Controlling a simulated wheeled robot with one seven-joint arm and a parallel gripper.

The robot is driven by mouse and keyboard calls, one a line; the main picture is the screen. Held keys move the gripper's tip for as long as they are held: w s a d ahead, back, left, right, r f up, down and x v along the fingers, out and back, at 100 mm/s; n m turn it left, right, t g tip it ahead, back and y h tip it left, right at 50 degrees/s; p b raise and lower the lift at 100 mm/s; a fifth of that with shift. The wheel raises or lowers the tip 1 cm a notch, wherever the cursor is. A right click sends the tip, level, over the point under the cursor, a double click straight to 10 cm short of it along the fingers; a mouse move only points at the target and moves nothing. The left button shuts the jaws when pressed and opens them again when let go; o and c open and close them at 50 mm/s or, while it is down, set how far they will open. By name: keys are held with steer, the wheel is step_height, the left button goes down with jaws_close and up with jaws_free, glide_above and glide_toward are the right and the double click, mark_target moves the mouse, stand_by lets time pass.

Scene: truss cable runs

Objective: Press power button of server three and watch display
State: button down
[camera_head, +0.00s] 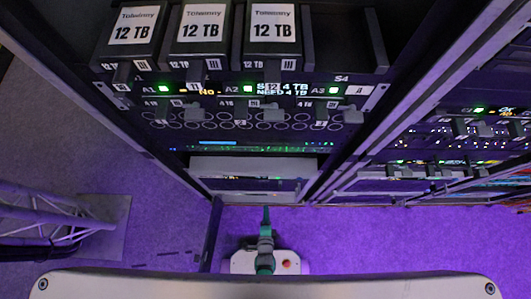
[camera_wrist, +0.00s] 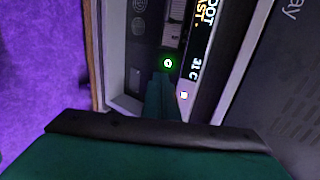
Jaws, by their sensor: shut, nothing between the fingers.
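In the wrist view a round power button (camera_wrist: 168,63) glows green on a dark server front panel. A narrow black display (camera_wrist: 199,40) beside it shows sideways text, partly cut off: "OOT", "AST." and "31 C". A small lit white square (camera_wrist: 184,95) lies below the button. My green gripper (camera_wrist: 162,80) is shut and empty, its tip just below the button; I cannot tell whether it touches. In the head view my gripper (camera_head: 266,212) is low in front of the rack's bottom. No number three is readable on this server.
The rack holds drives labelled 12 TB (camera_head: 204,24) at the top, a row of lit modules (camera_head: 247,90) and pale lower units (camera_head: 250,165). Another rack (camera_head: 440,130) stands to the right. A metal truss (camera_head: 45,205) is at left. Purple-lit floor (camera_head: 400,240) is open at right.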

steer(key=shift+v, duration=1.15)
